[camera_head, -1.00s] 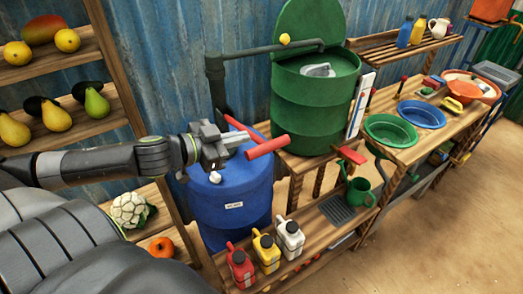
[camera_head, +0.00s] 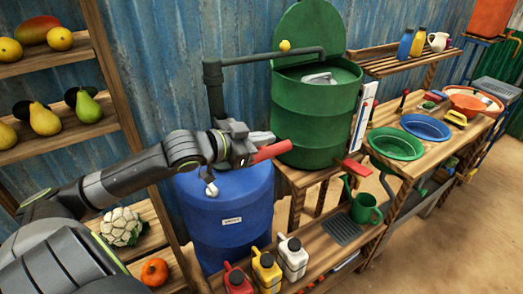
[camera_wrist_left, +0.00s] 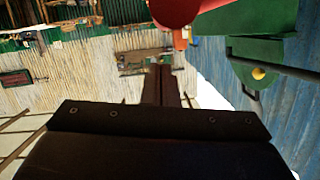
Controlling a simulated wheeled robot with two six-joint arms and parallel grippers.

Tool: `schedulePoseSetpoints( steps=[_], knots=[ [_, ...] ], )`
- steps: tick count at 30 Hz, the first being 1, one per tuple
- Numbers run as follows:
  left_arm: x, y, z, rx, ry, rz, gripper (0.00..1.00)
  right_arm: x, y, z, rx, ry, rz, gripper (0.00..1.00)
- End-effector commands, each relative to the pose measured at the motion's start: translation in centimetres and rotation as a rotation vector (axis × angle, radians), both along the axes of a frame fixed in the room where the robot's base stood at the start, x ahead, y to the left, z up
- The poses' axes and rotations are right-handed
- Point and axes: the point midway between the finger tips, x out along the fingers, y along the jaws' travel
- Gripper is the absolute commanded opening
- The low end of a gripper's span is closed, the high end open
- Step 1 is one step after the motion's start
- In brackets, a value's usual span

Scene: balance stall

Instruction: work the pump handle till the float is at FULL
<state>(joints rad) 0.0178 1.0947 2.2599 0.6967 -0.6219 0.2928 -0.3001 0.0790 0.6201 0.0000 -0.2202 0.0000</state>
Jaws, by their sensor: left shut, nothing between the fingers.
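The pump handle, a thick red bar (camera_head: 272,152), shows just beyond my left gripper's fingertips above the blue barrel (camera_head: 222,225). My left gripper (camera_head: 256,143) is shut and empty at the handle's left end; touching or apart I cannot tell. It hides the lever behind it. In the left wrist view, the shut fingers (camera_wrist_left: 168,82) point toward the background and the red handle (camera_wrist_left: 175,10) shows at the top edge. The green tank (camera_head: 313,115) has a raised lid and a white upright gauge board (camera_head: 361,118) on its right; the float and FULL mark are not readable. My right gripper is out of view.
A dark pipe (camera_head: 245,60) with a yellow ball (camera_head: 285,46) runs from the barrel to the tank. Red, yellow and white cans (camera_head: 266,270) stand on a low shelf. A green watering can (camera_head: 363,203) is right of them. A fruit shelf (camera_head: 70,60) stands left.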

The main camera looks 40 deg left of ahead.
Motion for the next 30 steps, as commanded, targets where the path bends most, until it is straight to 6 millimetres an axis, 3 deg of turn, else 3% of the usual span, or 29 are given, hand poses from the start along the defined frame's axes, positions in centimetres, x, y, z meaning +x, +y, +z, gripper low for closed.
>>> schedulePoseSetpoints(
  steps=[7,22,30],
  knots=[
    [0.1,0.5,-2.4,-0.003,0.002,0.001,0.00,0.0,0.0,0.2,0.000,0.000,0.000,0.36],
    [0.1,0.5,-3.0,0.002,-0.001,0.001,0.00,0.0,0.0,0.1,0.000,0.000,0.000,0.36],
    [-0.1,0.0,-5.1,0.052,-0.023,0.001,0.00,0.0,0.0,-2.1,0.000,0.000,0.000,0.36]
  ],
)
